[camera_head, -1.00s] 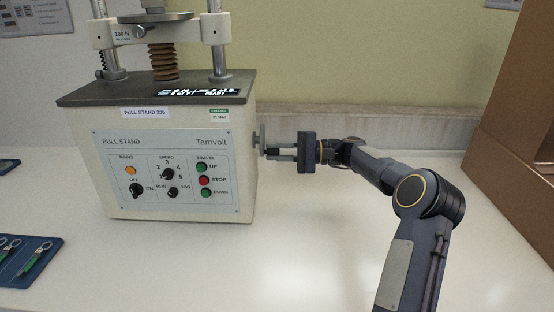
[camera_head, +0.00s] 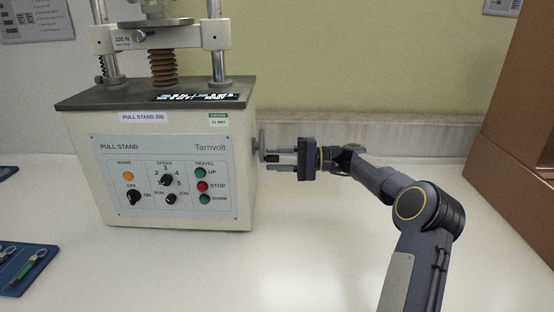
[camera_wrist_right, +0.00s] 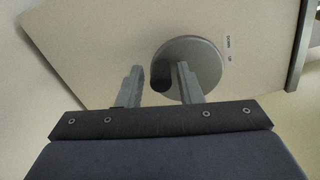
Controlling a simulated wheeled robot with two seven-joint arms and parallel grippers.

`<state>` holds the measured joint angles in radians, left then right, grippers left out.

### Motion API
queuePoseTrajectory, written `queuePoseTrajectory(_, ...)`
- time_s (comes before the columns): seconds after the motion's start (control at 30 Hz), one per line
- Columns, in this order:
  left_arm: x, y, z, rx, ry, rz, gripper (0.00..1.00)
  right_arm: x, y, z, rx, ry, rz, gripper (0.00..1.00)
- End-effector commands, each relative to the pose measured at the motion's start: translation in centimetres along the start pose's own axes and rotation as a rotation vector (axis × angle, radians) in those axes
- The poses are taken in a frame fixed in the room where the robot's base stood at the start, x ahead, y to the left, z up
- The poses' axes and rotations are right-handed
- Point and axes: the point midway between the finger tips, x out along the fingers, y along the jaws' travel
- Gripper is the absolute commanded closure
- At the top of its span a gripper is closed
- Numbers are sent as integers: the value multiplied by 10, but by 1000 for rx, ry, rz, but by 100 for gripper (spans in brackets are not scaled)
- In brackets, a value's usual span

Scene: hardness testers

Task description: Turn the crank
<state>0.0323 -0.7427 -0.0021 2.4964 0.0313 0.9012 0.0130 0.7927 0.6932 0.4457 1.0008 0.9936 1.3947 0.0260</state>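The crank is a grey disc (camera_head: 261,142) with a dark handle (camera_head: 272,157), on the right side of the cream pull stand (camera_head: 245,200). In the right wrist view the disc (camera_wrist_right: 205,60) lies beyond my fingers, and the dark handle (camera_wrist_right: 160,75) shows between them. My right gripper (camera_head: 275,160) points left at the crank. Its two fingers (camera_wrist_right: 158,82) are apart, one on each side of the handle. A gap shows beside the left finger; the right finger looks close to the handle, and I cannot tell whether it touches. My left gripper is not in view.
The stand's front panel (camera_head: 165,172) has knobs and buttons. A blue mat (camera_head: 22,268) with small tools lies at the left. A brown box (camera_head: 520,120) stands at the right. The white table (camera_head: 290,260) in front of the stand is clear.

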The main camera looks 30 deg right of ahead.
Motion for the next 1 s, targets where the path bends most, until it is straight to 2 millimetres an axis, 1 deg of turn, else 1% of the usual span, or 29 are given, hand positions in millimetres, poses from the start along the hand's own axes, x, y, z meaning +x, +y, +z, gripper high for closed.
queuePoseTrajectory(0.27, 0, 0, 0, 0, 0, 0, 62, 0, -1, 0, 0, 0, -2, 59)
queuePoseTrajectory(0.37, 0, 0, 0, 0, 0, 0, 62, -3, -1, 0, 0, 1, -2, 59)
queuePoseTrajectory(0.47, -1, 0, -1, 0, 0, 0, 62, -14, -1, -1, 0, 3, -2, 59)
queuePoseTrajectory(0.7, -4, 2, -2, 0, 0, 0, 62, -55, -1, 0, 1, 4, -2, 59)
queuePoseTrajectory(0.8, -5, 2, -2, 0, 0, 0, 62, -68, -1, 0, 0, 3, -2, 59)
queuePoseTrajectory(0.9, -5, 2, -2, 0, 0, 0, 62, -76, 0, 0, 0, 1, -2, 59)
queuePoseTrajectory(1.0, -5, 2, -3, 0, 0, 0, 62, -78, 0, 0, 0, 1, -1, 59)
